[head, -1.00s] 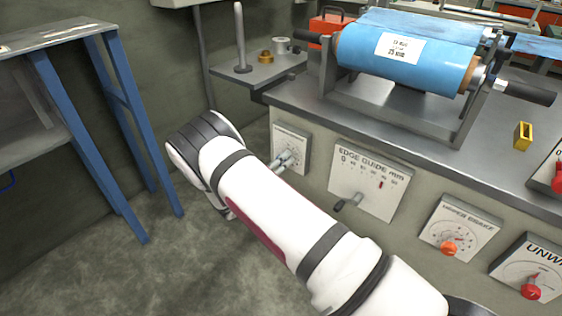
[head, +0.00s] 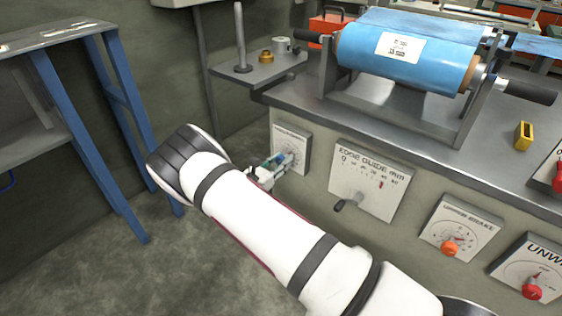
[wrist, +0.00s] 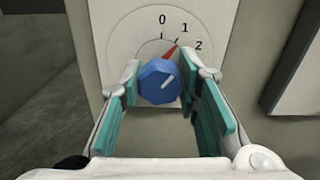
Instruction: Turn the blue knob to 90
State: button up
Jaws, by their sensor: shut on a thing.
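The blue knob (wrist: 158,82) sits on a pale dial plate (wrist: 118,30) in the wrist view. The dial's visible marks read 0, 1 and 2. My gripper (wrist: 160,86) is shut on the knob, with one teal-padded finger on each side. In the head view my gripper (head: 279,161) is at the leftmost plate (head: 294,134) on the bench front. The knob is mostly hidden there by the fingers.
An edge guide plate (head: 368,187) with a dark lever (head: 346,204) is just right of my gripper. Further right are plates with red knobs (head: 449,248). A blue film roll (head: 408,57) stands on the bench above. A blue-legged table (head: 120,110) stands left.

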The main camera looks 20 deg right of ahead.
jog(key=m, duration=0.5)
jog(key=shift+m, duration=0.3)
jog(key=m, duration=0.4)
jog(key=shift+m, duration=0.7)
jog(key=o, duration=1.2)
jog(key=v, duration=1.2)
jog(key=shift+r, duration=0.1)
